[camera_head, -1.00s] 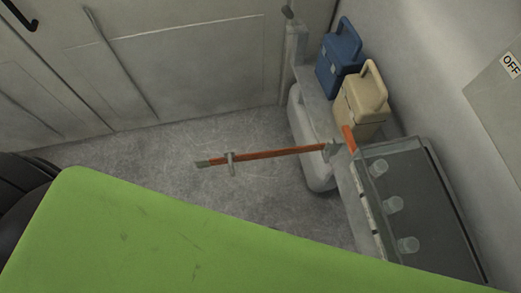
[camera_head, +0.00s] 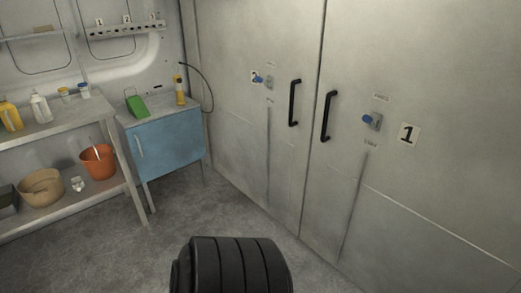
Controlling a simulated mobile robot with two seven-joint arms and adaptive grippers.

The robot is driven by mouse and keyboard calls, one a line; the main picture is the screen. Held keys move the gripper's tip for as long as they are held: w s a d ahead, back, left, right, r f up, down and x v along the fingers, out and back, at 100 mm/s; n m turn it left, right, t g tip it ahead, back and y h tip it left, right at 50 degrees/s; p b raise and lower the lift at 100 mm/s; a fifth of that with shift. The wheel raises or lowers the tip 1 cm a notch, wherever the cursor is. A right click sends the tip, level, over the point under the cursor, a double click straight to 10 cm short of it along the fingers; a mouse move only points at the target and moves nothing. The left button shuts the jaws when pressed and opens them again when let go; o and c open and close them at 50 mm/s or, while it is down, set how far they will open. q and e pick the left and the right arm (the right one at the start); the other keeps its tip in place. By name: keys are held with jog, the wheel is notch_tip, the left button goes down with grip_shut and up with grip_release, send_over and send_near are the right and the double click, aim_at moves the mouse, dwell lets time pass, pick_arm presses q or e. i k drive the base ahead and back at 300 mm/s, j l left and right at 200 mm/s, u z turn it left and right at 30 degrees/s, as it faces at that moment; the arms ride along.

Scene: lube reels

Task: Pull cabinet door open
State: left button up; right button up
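A small blue cabinet (camera_head: 166,148) on legs stands left of centre in the head view. Its blue front door is shut and has a pale vertical handle (camera_head: 140,146) near the left edge. Two tall grey doors fill the right side, the left one (camera_head: 230,120) and the right one (camera_head: 440,190). Both look shut. Each has a black bar handle, on the left door (camera_head: 294,103) and on the right door (camera_head: 328,117), close to the seam between them. Neither of my grippers is in view.
A grey shelf unit (camera_head: 60,128) at the left holds bottles, a tan basket (camera_head: 41,188) and an orange bucket (camera_head: 98,162). A green object (camera_head: 137,106) and a yellow bottle (camera_head: 180,91) stand on the blue cabinet. Grey floor before the cabinet is clear.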

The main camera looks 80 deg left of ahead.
aim_at(158, 148)
jog(key=j+u, duration=0.1)
jog(key=u, duration=3.1)
jog(key=i+z, duration=0.15)
jog(key=i, duration=1.4)
